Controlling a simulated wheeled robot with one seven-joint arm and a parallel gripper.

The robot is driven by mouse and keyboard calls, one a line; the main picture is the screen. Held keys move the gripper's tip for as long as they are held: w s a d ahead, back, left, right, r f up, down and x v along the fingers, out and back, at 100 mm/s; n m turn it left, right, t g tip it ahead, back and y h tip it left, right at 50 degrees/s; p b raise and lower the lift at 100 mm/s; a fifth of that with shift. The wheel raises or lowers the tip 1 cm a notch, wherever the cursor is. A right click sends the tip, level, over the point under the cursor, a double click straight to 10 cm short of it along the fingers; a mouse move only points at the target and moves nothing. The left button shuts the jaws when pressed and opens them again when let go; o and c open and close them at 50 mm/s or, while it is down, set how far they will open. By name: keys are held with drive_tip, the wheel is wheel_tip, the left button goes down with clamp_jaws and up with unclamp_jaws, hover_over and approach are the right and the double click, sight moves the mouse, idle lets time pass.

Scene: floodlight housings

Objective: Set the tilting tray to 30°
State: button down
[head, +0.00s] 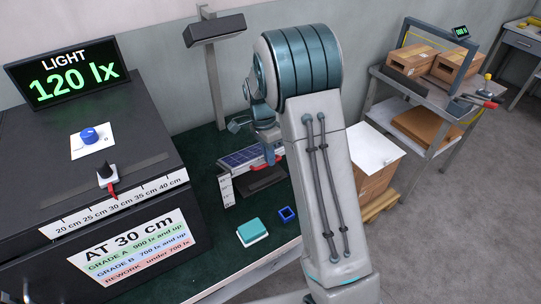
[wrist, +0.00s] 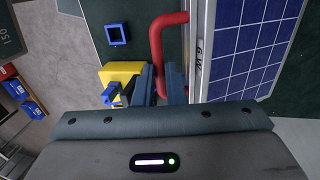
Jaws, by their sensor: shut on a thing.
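The tilting tray (head: 267,183) stands on the dark green bench and carries a blue solar panel (head: 243,158). The panel also fills the right of the wrist view (wrist: 258,45). A white scale plate (head: 226,188) stands at the tray's left side; its marks are too small to read, so I cannot tell the angle. My gripper (wrist: 159,84) is shut on the red handle (wrist: 157,45), a bent bar at the panel's edge. In the head view my gripper (head: 270,150) is at the tray, largely hidden by my arm.
A teal-topped block (head: 252,231) and a blue square ring (head: 286,214) lie on the bench in front. A lamp (head: 215,30) on a post stands behind. The light display (head: 66,74) reads 120 lx. A cart (head: 432,90) with cartons stands at right.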

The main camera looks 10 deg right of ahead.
drive_tip(key=shift+w+a, duration=0.15)
drive_tip(key=c, duration=1.5)
unclamp_jaws()
drive_tip(key=shift+w+f, duration=0.1)
drive_tip(key=shift+w, duration=0.1)
drive_tip(key=shift+s+r, duration=0.1)
drive_tip(key=shift+r, duration=0.1)
drive_tip(key=v, duration=1.3)
drive_tip(key=shift+r+b, duration=0.3)
drive_tip(key=shift+b, duration=0.1)
